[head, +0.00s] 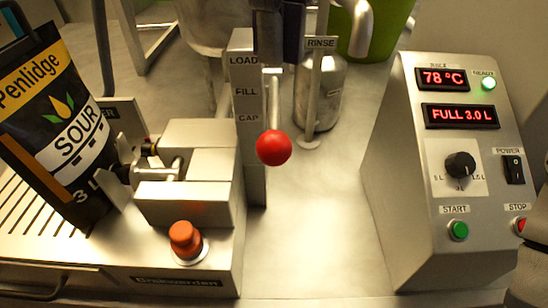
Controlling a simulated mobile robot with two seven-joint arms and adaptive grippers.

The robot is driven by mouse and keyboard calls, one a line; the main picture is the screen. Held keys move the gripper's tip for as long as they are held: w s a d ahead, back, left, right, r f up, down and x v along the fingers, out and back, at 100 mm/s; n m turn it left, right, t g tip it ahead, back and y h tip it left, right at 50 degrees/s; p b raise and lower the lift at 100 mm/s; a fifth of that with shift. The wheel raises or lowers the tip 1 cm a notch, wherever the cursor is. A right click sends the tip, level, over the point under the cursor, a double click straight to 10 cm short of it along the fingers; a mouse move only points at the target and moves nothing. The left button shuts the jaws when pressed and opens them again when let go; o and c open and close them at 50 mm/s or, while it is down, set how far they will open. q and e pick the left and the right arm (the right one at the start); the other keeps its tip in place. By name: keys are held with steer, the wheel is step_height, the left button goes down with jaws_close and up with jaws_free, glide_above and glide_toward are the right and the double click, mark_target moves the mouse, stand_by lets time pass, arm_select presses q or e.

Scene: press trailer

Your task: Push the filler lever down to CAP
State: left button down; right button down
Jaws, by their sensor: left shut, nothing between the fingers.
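The filler lever has a red ball knob (273,147) on a short metal shaft. It stands in front of a grey post (247,165) with the labels LOAD, FILL and CAP from top to bottom. In the picture the knob lies a little below and right of the CAP label (248,118). My left gripper (270,62) is a dark shape at the top centre, shut and empty, just above the lever shaft. I cannot tell whether it touches the lever. The upper part of the gripper is cut off.
A black Penlidge sour bag (62,130) leans at left, its spout at the metal filler block (190,195). An orange-red button (185,238) is in front. A control box (455,185) reading FULL 3.0 L stands right. A RINSE sign (321,43) and metal canister (325,95) stand behind.

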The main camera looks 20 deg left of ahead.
mark_target(273, 133)
arm_select(q)
steer(key=shift+f, duration=5.3)
steer(key=shift+w+a+f, duration=0.1)
steer(key=shift+w+f, duration=0.1)
steer(key=shift+f, duration=0.55)
steer(key=shift+w+a+f, duration=0.1)
steer(key=shift+w+f, duration=0.1)
steer(key=shift+f, duration=0.55)
steer(key=shift+w+f, duration=0.2)
steer(key=shift+f, duration=0.55)
step_height(273, 133, up, 10)
steer(key=shift+r, duration=0.1)
